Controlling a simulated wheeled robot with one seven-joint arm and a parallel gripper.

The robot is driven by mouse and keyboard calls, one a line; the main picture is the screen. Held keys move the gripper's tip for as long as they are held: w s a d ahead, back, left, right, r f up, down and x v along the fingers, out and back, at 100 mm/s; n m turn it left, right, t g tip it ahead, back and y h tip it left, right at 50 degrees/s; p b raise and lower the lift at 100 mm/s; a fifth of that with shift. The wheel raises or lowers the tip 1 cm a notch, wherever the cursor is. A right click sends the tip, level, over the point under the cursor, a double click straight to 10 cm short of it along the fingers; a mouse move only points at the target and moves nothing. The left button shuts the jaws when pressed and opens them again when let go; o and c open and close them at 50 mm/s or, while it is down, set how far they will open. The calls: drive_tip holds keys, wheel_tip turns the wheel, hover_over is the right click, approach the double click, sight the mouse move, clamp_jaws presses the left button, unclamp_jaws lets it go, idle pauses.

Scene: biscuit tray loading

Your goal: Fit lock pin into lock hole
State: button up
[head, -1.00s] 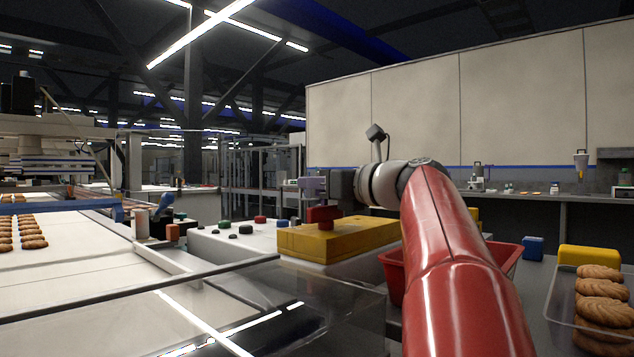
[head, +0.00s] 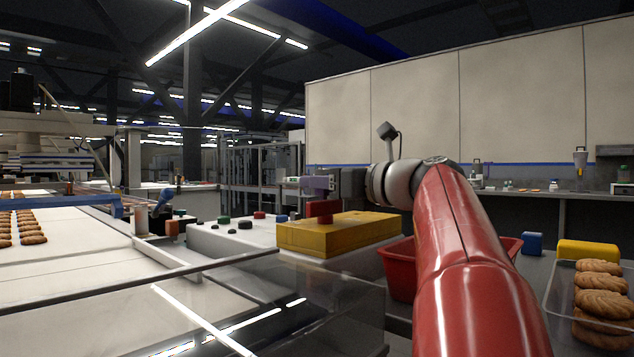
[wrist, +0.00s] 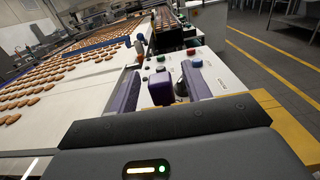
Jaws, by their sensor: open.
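My gripper (wrist: 160,90) has purple fingers standing apart, and in the wrist view it hangs over the white control panel (wrist: 215,72). A dark purple block (wrist: 161,88) shows between the fingers, with a gap on both sides, nearer the right one. I cannot tell whether this block is the lock pin. In the head view my gripper (head: 318,184) is seen side-on above a yellow box (head: 340,238). A red piece (head: 322,208) is just under the fingers at the box's top; whether they touch is unclear. I make out no lock hole.
Coloured buttons (head: 245,225) stand on the panel left of the yellow box. A conveyor with biscuits (head: 30,225) runs at the left. A red bin (head: 398,270) sits beside my arm. A clear tray of biscuits (head: 598,290) and a yellow block (head: 588,250) are at the right.

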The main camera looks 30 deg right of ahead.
drive_tip(key=v, duration=0.5)
drive_tip(key=shift+s+d, duration=0.1)
drive_tip(key=shift+s, duration=0.2)
drive_tip(key=shift+s, duration=0.1)
